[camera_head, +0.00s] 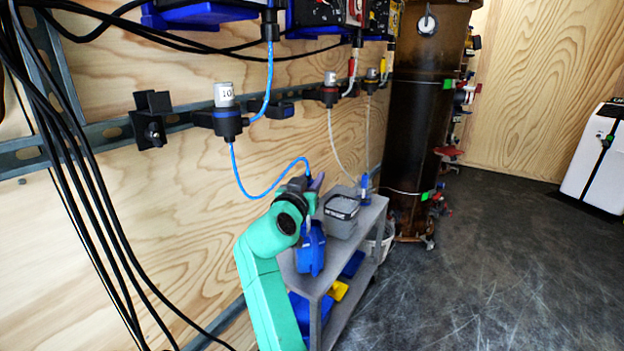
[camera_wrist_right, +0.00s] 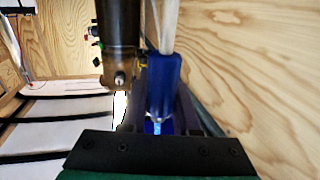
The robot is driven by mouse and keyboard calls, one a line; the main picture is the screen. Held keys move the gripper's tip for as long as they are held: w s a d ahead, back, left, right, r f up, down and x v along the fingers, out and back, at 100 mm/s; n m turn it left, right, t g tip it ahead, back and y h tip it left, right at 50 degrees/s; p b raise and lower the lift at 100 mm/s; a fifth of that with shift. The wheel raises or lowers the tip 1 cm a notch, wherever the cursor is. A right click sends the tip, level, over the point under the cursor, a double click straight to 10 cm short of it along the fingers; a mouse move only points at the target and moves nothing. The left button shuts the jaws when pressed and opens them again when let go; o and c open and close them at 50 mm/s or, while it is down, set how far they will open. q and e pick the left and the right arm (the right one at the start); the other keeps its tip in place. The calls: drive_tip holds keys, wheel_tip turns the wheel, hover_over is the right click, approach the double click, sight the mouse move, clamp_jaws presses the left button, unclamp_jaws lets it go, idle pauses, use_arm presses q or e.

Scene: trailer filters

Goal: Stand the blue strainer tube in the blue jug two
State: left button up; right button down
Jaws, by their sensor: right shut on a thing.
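My right gripper (camera_head: 315,183) is at the end of the green arm, above the near end of the grey cart. It is shut on the blue strainer tube (camera_wrist_right: 163,85), which shows as a blue cylinder with a pale upper part between the fingers in the wrist view. In the head view a thin blue hose (camera_head: 262,195) runs from a wall filter to this gripper; the strainer itself is mostly hidden there. A blue jug (camera_head: 310,250) stands on the cart top below the gripper, partly behind my arm. I cannot read any number on it. My left gripper is out of view.
The grey cart (camera_head: 343,262) also carries a grey container (camera_head: 341,214) and, at its far end, an upright blue piece (camera_head: 365,188) by a clear hose. Blue and yellow items lie on the lower shelf. A brown column (camera_head: 425,110) stands behind.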

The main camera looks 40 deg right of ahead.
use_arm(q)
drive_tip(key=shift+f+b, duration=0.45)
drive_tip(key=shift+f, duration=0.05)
use_arm(e)
drive_tip(key=shift+f, duration=0.5)
drive_tip(key=c, duration=0.6)
unclamp_jaws()
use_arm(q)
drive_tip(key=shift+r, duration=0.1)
